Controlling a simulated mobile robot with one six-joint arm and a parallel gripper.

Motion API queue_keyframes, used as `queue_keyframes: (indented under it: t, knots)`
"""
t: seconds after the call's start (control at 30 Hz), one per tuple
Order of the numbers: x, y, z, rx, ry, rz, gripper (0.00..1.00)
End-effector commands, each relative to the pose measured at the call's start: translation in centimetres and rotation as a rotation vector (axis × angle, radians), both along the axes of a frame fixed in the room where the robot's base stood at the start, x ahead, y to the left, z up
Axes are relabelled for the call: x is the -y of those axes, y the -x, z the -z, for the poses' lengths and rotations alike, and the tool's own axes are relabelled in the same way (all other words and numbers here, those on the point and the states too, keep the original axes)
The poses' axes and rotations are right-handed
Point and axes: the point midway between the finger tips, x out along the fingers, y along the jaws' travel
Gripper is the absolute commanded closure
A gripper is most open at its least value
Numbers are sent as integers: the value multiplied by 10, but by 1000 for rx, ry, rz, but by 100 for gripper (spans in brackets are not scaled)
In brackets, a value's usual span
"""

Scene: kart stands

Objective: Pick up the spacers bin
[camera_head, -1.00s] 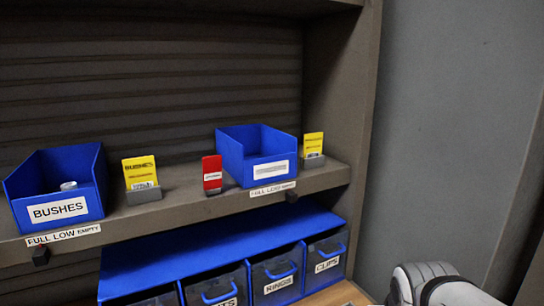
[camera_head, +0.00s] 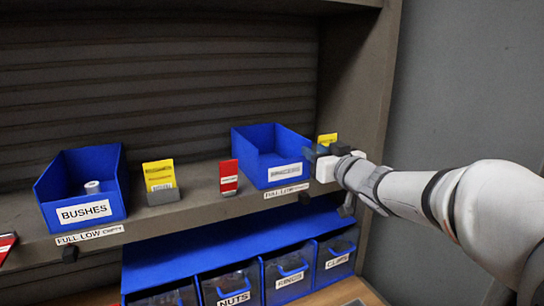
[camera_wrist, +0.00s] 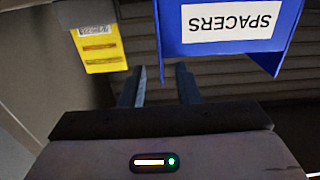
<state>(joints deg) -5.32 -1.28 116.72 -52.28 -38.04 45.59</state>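The spacers bin (camera_head: 268,146) is a blue open-top bin standing on the shelf, with a white front label. In the wrist view the bin (camera_wrist: 276,55) appears upside down at the top, and its label reads SPACERS. My gripper (camera_head: 312,155) is beside the bin's front right corner in the head view.
A yellow card (camera_wrist: 98,40) in a holder stands close beside the bin. A red card (camera_head: 228,177) stands left of it. The bushes bin (camera_head: 84,212) and another yellow card (camera_head: 159,175) are further left. A blue drawer unit (camera_head: 240,240) sits below; a shelf side wall (camera_head: 365,90) bounds the right.

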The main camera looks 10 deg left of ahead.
Motion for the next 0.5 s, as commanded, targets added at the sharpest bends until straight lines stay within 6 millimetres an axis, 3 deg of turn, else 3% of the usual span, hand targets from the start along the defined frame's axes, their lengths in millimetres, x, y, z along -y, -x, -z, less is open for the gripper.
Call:
queue_keyframes:
  t: [0.33, 0.5]
  knots:
    - [-29, -38, -2, -2, 0, 2, 71]
    - [-35, -48, -1, -2, 1, 4, 71]
